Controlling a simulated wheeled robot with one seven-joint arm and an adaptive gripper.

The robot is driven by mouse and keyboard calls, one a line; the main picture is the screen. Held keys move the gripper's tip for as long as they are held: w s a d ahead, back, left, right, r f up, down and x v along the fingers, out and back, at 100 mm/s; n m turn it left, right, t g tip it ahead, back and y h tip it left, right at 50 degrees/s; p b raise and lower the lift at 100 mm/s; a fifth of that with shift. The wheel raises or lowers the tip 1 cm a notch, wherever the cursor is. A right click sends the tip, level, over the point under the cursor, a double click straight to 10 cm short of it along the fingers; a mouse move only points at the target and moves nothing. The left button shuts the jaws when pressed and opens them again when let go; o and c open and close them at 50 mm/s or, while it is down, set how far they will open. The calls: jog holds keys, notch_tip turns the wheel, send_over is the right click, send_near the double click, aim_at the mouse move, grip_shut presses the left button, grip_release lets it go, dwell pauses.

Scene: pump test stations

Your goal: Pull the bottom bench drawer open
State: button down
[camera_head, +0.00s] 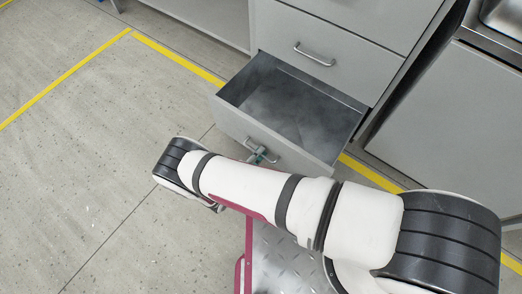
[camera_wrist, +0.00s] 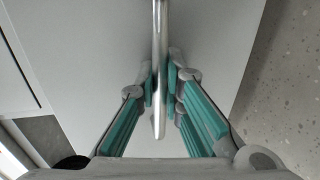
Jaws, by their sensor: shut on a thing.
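The bottom bench drawer (camera_head: 288,103) stands pulled out from the grey cabinet in the head view, and its inside looks empty. Its bar handle (camera_wrist: 160,60) runs between my fingers in the wrist view, in front of the grey drawer front (camera_wrist: 215,40). My gripper (camera_wrist: 161,88) is shut on this handle, with teal finger pads on both sides of the bar. In the head view my gripper (camera_head: 261,156) is partly hidden by my arm, at the drawer front.
A closed drawer with a bar handle (camera_head: 315,54) is above the open one. A grey panel (camera_head: 450,110) stands at the right, with a metal basin (camera_head: 505,15) above it. Yellow lines (camera_head: 70,78) mark the speckled floor. The floor at the left is clear.

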jog(key=c, duration=2)
grip_release()
jog(key=shift+o, duration=0.2)
jog(key=shift+a, duration=0.1)
jog(key=v, duration=1.2)
jog(key=shift+w, duration=0.1)
